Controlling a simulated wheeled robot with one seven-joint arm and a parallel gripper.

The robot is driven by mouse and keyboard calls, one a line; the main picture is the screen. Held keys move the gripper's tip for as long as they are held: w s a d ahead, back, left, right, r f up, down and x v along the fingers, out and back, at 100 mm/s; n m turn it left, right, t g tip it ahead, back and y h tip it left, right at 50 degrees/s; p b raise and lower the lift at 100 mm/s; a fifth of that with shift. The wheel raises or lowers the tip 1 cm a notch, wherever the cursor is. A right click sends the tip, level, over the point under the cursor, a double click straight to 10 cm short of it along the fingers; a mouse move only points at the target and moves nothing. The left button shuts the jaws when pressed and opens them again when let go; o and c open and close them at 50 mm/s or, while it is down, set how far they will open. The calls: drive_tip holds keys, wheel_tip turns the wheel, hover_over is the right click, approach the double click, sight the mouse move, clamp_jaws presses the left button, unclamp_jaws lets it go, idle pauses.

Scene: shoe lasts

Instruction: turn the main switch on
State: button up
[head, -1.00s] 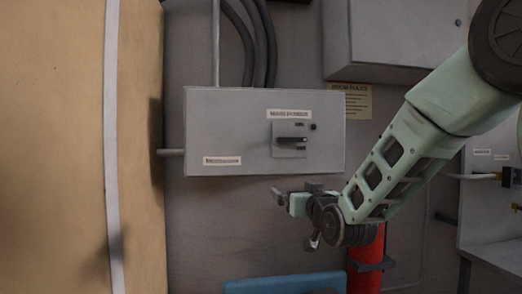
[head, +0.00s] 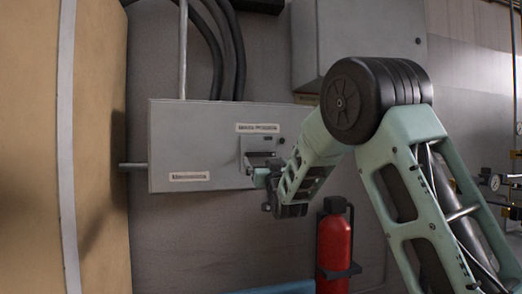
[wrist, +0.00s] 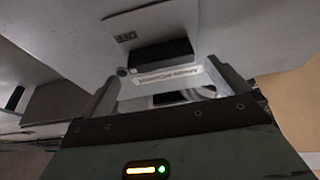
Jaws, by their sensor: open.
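The main switch (head: 262,154) has a dark handle on a small plate on the grey wall box (head: 195,145). My arm partly covers it in the head view. In the wrist view the black handle (wrist: 160,54) lies crosswise near the fingertips, with the word OFF on the plate beside it. My gripper (head: 258,174) is open, at the lower edge of the switch plate. In the wrist view my gripper (wrist: 165,72) has its two fingers spread on either side of the handle's line. I cannot tell whether they touch it.
A red extinguisher (head: 334,245) hangs below and right of the box. A larger grey cabinet (head: 370,35) is above right. Dark cables (head: 225,50) run up from the box. A tan panel (head: 100,150) stands at the left. The wall below the box is mostly clear.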

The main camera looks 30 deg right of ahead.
sight(261, 155)
drive_tip(key=shift+p+x, duration=0.8)
drive_tip(key=shift+x, duration=1.9)
drive_tip(key=c, duration=0.7)
